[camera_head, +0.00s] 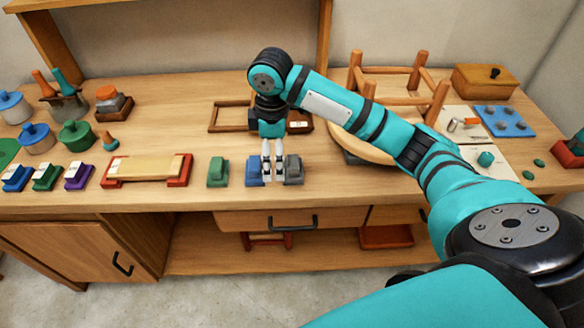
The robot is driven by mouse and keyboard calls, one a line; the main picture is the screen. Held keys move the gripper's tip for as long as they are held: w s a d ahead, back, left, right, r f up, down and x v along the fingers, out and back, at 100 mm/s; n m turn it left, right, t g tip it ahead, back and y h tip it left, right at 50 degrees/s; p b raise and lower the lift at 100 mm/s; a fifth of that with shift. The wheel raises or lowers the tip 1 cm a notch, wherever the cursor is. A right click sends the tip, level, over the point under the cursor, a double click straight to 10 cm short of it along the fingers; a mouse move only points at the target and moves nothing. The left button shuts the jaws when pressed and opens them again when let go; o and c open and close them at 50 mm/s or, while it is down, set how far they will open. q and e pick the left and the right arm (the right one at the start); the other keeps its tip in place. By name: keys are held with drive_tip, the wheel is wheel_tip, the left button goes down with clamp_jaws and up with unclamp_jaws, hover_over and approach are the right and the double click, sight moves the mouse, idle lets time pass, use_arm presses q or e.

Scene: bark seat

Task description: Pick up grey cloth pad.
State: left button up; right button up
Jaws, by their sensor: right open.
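A small grey pad (294,170) sits near the front edge of the wooden workbench, at the right end of a short row with a blue pad (252,172) and a green pad (217,173). My right gripper (273,174) points down from above, with its fingers low between the blue pad and the grey pad. Its jaws are open. The fingers hide the inner sides of both pads, and I cannot tell whether they touch the grey one. My left gripper is not in view.
A board on red supports (148,169) lies left of the row. An upturned wooden stool (365,145) stands behind, right of my gripper. A wooden frame (232,117) lies behind it. Drawers with a black handle (280,224) are below the bench edge.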

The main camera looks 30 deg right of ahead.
wheel_tip(320, 180, up, 8)
hover_over(293, 162)
drive_tip(key=shift+g, duration=0.3)
drive_tip(key=f, duration=0.4)
drive_tip(key=f+p, duration=0.1)
drive_tip(key=f, duration=0.7)
drive_tip(key=shift+w+a+f+p, duration=0.1)
drive_tip(key=shift+w+a+p, duration=0.05)
drive_tip(key=shift+a+p, duration=0.15)
drive_tip(key=f, duration=0.1)
drive_tip(key=f+p, duration=0.1)
drive_tip(key=f, duration=0.2)
drive_tip(key=shift+d+f, duration=0.1)
drive_tip(key=shift+d, duration=0.2)
drive_tip(key=shift+f, duration=0.5)
drive_tip(key=shift+r, duration=0.1)
drive_tip(key=c, duration=1.2)
